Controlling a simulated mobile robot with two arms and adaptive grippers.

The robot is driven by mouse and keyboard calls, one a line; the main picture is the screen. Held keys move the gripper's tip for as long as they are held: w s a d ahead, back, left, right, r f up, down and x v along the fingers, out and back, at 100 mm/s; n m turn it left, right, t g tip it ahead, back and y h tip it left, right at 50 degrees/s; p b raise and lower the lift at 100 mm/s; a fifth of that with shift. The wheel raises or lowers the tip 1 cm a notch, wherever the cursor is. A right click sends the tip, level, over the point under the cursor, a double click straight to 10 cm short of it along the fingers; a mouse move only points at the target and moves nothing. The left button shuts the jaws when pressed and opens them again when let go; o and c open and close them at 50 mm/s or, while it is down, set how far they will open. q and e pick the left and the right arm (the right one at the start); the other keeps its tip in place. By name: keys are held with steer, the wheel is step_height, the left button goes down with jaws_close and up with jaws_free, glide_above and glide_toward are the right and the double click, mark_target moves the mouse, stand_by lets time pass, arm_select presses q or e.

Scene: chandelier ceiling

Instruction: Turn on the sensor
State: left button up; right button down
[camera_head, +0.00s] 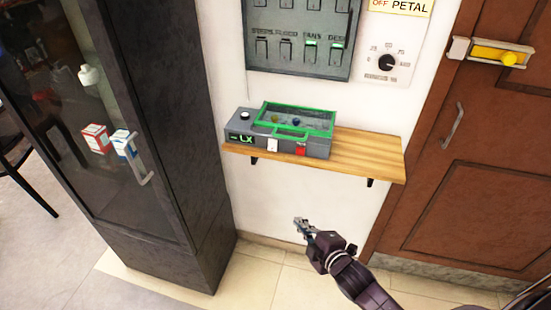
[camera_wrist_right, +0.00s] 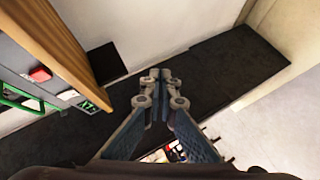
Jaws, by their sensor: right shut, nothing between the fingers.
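The sensor (camera_head: 275,135) is a grey box on a wooden shelf (camera_head: 372,152) against the white wall. It has a green-framed clear lid, a lit "- LX" display (camera_head: 240,139), a white knob (camera_head: 244,115), a white switch (camera_head: 273,145) and a red switch (camera_head: 300,149). In the right wrist view the red switch (camera_wrist_right: 40,75) and display (camera_wrist_right: 90,106) show at the left edge. My right gripper (camera_head: 301,224) is shut and empty, below the shelf and apart from the sensor. Its fingertips (camera_wrist_right: 161,76) meet in the wrist view. My left gripper is not in view.
A dark glass-door cabinet (camera_head: 175,120) stands left of the shelf. A switch panel (camera_head: 300,45) and a dial (camera_head: 387,61) are on the wall above. A brown door (camera_head: 480,130) with a yellow latch (camera_head: 497,53) is at right. Floor below the shelf is clear.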

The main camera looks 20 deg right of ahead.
steer(key=a+r+n+t+y, duration=0.1)
steer(key=r+n, duration=0.1)
steer(key=r, duration=0.6)
steer(key=w+a+r+n+t, duration=0.1)
steer(key=a+r+n+t, duration=0.1)
steer(key=r, duration=0.6)
steer(key=shift+w+a+r+y+b, duration=0.15)
steer(key=shift+w+r+y+b, duration=0.1)
steer(key=shift+r+y+b, duration=0.15)
steer(key=shift+w, duration=0.15)
steer(key=p, duration=0.2)
glide_toward(268, 149)
steer(key=w+a, duration=0.3)
steer(key=shift+w+d+f, duration=0.1)
steer(key=shift+w+d, duration=0.4)
steer(key=shift+w, duration=0.2)
steer(key=shift+w+d+f+p, duration=0.15)
steer(key=shift+w+d+p, duration=0.15)
steer(key=shift+w+d, duration=0.25)
steer(key=shift+w, duration=0.1)
